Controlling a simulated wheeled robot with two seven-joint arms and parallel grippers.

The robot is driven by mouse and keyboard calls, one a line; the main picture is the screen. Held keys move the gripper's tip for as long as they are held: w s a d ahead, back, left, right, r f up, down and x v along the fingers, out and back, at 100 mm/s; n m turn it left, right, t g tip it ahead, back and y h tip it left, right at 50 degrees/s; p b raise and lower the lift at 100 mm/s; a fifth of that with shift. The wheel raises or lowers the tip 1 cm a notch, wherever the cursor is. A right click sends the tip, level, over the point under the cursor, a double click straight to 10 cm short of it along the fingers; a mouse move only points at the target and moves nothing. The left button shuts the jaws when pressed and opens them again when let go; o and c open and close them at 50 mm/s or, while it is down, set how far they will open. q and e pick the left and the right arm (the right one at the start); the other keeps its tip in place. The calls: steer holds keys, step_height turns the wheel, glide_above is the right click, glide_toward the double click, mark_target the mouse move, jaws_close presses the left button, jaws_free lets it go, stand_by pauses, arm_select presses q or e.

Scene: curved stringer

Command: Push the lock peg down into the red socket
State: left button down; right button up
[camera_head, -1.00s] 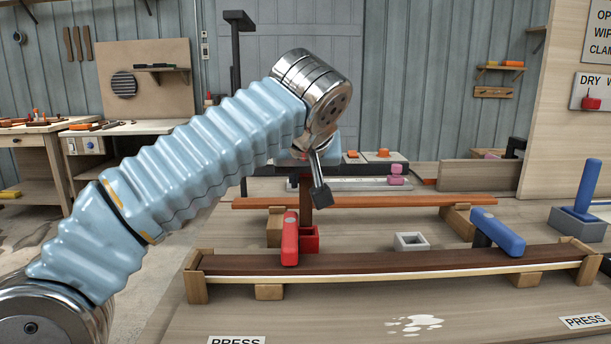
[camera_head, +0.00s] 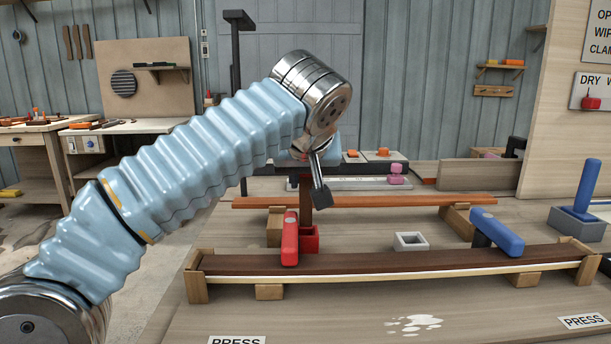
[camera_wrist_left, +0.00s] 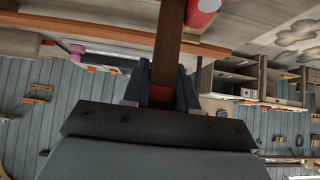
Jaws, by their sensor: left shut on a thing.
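The lock peg (camera_head: 306,197) is a brown upright bar. Its lower end meets the red socket (camera_head: 311,240); I cannot tell how deep it sits. The socket is a small square block, partly hidden behind a red clamp handle (camera_head: 290,240). My left gripper (camera_head: 319,186) is above the socket and shut on the upper part of the peg. In the left wrist view, the peg (camera_wrist_left: 171,35) runs out between the two dark fingers (camera_wrist_left: 162,88), with some red between them. My right gripper is in neither view.
A dark, curved strip (camera_head: 420,262) lies in a wooden form across the bench front. A blue clamp handle (camera_head: 497,233) leans over it. An empty grey socket (camera_head: 410,241) stands right of the red one. A blue peg (camera_head: 588,187) stands in a grey block at far right.

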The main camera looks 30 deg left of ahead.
mark_target(305, 200)
arm_select(q)
steer(key=shift+f+b, duration=1.95)
steer(key=shift+f, duration=0.35)
steer(key=shift+r, duration=0.2)
steer(key=shift+r+p, duration=1.85)
steer(key=shift+p, duration=0.2)
steer(key=shift+f+b, duration=1.5)
steer(key=shift+f, duration=0.5)
steer(key=c, duration=0.8)
jaws_free()
